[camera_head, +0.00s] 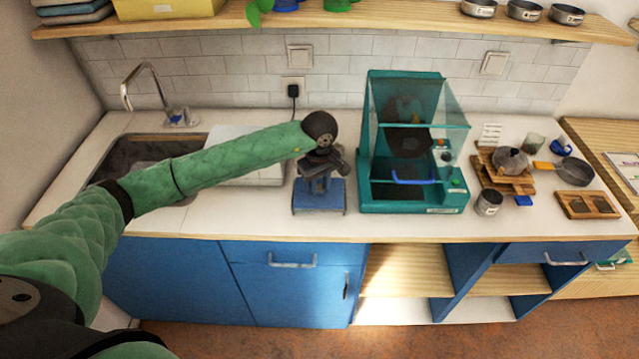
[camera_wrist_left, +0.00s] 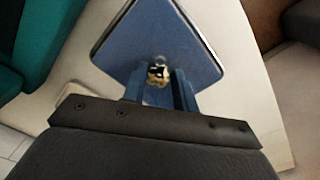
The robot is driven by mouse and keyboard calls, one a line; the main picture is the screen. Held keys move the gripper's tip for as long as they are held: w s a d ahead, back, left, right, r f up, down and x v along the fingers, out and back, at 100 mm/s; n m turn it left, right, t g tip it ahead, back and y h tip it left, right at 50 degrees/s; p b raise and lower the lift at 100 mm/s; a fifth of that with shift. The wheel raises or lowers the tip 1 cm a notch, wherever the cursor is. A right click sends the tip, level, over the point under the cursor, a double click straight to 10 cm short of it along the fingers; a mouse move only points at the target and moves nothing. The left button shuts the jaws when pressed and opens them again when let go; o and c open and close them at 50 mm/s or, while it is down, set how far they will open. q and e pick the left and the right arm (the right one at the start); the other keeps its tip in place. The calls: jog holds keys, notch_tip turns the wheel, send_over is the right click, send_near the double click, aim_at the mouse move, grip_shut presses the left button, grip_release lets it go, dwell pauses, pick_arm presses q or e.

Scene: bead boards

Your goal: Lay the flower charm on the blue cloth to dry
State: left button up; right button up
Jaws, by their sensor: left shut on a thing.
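The blue cloth (camera_head: 306,202) lies on the white counter, left of the teal cabinet-like machine. In the left wrist view it shows as a blue square (camera_wrist_left: 128,50) with pale edges. My left gripper (camera_head: 320,184) points down over the cloth. In the left wrist view its fingers (camera_wrist_left: 158,76) are shut on a small pale and dark piece, the flower charm (camera_wrist_left: 158,72). The charm shows against the middle-lower part of the cloth; I cannot tell whether it touches it. Fingers and arm hide the charm in the head view. My right gripper is not in view.
The teal machine (camera_head: 372,190) with a clear lid stands close to the right of the cloth. A sink (camera_head: 130,150) is at the left. A metal cup (camera_head: 488,203), a pan (camera_head: 574,171) and wooden boards (camera_head: 588,205) are at the right. A shelf (camera_head: 400,18) hangs above.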

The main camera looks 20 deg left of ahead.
pick_arm(q)
jog(key=shift+f, duration=0.1)
jog(key=o, duration=0.9)
jog(key=shift+c, duration=0.2)
jog(key=shift+o, duration=0.4)
